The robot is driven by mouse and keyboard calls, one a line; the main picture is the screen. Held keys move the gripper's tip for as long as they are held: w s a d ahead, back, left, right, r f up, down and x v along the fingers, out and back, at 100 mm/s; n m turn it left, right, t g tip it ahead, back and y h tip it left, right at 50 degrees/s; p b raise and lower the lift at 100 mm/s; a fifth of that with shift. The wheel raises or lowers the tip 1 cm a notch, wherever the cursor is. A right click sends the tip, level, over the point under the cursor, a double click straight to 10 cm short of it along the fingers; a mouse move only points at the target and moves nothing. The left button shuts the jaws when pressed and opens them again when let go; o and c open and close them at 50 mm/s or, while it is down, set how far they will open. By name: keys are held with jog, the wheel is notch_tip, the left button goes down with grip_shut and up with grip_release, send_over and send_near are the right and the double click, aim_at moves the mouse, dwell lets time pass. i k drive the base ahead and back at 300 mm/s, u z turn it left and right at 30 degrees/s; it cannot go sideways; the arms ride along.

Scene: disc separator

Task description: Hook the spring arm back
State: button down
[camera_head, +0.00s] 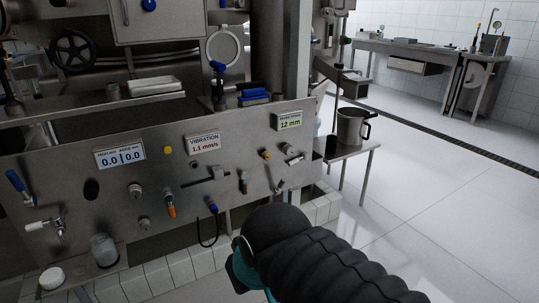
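I cannot tell for sure which part is the spring arm. On the right of the steel panel (75,190), below a label reading 12 mm (289,121), there is a small pale lever (279,187) hanging at a slant. A round metal knob (289,150) and an orange-tipped fitting (266,154) sit just above it. My dark ribbed arm fills the bottom centre and right, with a teal part at its left end. My gripper's fingers do not show; the arm's end is below and left of the small lever.
An orange-handled valve (171,207) and a blue-capped fitting (213,208) with a looped cable stick out left of the lever. A side stand at right holds a metal jug (352,126). A glass jar (104,250) stands lower left. The tiled floor at right is clear.

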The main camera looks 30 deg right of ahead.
aim_at(305, 156)
jog(key=z, duration=0.45)
jog(key=i, duration=0.8)
jog(key=z, duration=0.75)
